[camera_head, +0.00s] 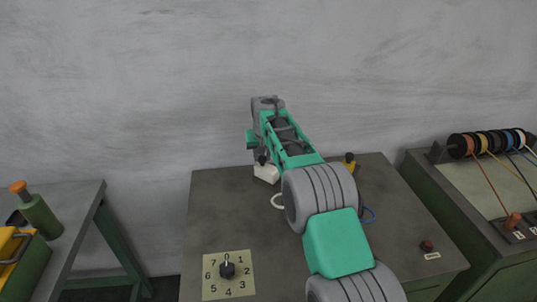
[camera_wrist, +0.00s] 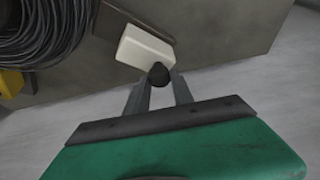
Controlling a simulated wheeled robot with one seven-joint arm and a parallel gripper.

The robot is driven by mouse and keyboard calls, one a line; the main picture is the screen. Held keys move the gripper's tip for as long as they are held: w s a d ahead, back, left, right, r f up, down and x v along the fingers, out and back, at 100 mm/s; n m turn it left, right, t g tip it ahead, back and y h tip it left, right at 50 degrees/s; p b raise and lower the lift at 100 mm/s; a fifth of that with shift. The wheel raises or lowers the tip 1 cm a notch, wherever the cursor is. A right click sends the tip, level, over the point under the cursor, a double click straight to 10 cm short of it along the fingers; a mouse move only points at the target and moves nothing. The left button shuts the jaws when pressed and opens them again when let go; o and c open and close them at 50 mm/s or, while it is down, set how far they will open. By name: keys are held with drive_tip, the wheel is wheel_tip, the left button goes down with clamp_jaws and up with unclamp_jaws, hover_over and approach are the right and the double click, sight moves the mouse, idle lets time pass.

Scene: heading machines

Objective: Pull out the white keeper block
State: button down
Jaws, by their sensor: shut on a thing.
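The white keeper block (camera_head: 267,174) is at the back of the middle table, left of my arm. In the wrist view the white keeper block (camera_wrist: 143,46) lies just beyond my fingertips, with a black knob (camera_wrist: 158,75) at its near end. My gripper (camera_wrist: 159,77) is shut on this knob, a finger on each side. In the head view my gripper is mostly hidden behind my arm. A dark slot-like strip shows beside the block in the wrist view; I cannot tell how far the block sits in it.
A numbered dial plate (camera_head: 228,275) and a red button (camera_head: 427,245) are near the table's front. A yellow piece (camera_head: 349,163) stands at the back right. The wrist view shows a dark cable coil (camera_wrist: 45,30). Wire spools (camera_head: 490,142) are on the right bench, a green bottle (camera_head: 40,214) on the left.

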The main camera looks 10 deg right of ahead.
drive_tip(key=c, duration=1.3)
unclamp_jaws()
drive_tip(key=shift+w+a+r, duration=0.1)
drive_tip(key=shift+a+r, duration=0.05)
drive_tip(key=shift+a, duration=0.4)
drive_tip(key=shift+o, duration=0.9)
drive_tip(key=shift+d, duration=0.35)
drive_tip(key=b+v, duration=0.1)
drive_tip(key=v, duration=0.6)
drive_tip(key=shift+s+r, duration=0.25)
drive_tip(key=s+d+r, duration=0.1)
drive_tip(key=s+d, duration=0.1)
drive_tip(key=s, duration=0.8)
drive_tip(key=s+d+r, duration=0.2)
drive_tip(key=s, duration=0.8)
drive_tip(key=s+f, duration=0.4)
drive_tip(key=s, duration=0.5)
drive_tip(key=s+d+f+g, duration=0.1)
drive_tip(key=s+f, duration=0.4)
drive_tip(key=s, duration=0.5)
drive_tip(key=shift+f, duration=0.3)
